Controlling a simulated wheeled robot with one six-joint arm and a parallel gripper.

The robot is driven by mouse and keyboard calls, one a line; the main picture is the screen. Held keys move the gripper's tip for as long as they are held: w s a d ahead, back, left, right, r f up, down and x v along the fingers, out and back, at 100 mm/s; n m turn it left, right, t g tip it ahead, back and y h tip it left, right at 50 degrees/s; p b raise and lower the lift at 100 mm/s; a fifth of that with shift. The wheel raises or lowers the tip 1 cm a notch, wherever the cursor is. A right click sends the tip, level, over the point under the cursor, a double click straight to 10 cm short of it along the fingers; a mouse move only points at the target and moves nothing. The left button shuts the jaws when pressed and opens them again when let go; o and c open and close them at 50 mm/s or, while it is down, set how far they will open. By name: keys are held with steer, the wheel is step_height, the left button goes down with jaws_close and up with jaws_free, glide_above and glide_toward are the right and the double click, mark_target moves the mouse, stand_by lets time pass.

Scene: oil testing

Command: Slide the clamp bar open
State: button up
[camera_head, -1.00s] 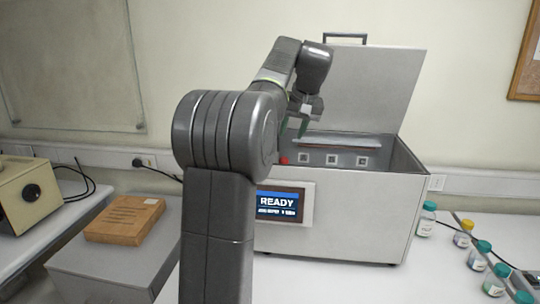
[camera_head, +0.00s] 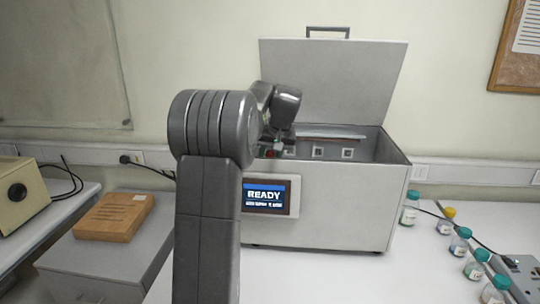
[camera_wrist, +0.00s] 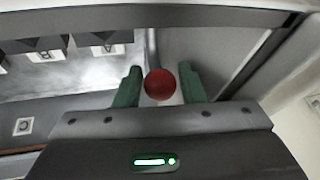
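The clamp bar shows in the head view as a long pale bar (camera_head: 330,134) inside the open grey machine (camera_head: 345,210). A red ball knob (camera_wrist: 159,84) is between the two green fingers of my gripper (camera_wrist: 159,87) in the wrist view, with small gaps at its sides. The fingers are open around it, and I see no grip on it. In the head view the knob shows as a small red spot (camera_head: 270,154) at the left end of the machine's inside. My arm hides part of that end.
The raised lid (camera_head: 335,80) stands behind the machine. Several square fittings (camera_head: 318,152) line its inside. A lit "READY" screen (camera_head: 266,196) is on the front. Capped bottles (camera_head: 410,208) stand at right, and a brown box (camera_head: 114,217) lies at left.

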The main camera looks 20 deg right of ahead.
steer(key=shift+c, duration=0.5)
jaws_close()
steer(key=shift+s+a+b, duration=0.25)
steer(key=shift+s+a, duration=0.05)
steer(key=shift+s, duration=0.25)
steer(key=shift+s+a+b, duration=0.2)
steer(key=shift+s+a, duration=0.1)
steer(key=shift+s, duration=0.2)
steer(key=shift+o, duration=0.5)
jaws_free()
steer(key=shift+s+a, duration=0.1)
steer(key=shift+s, duration=0.05)
steer(key=shift+r, duration=0.1)
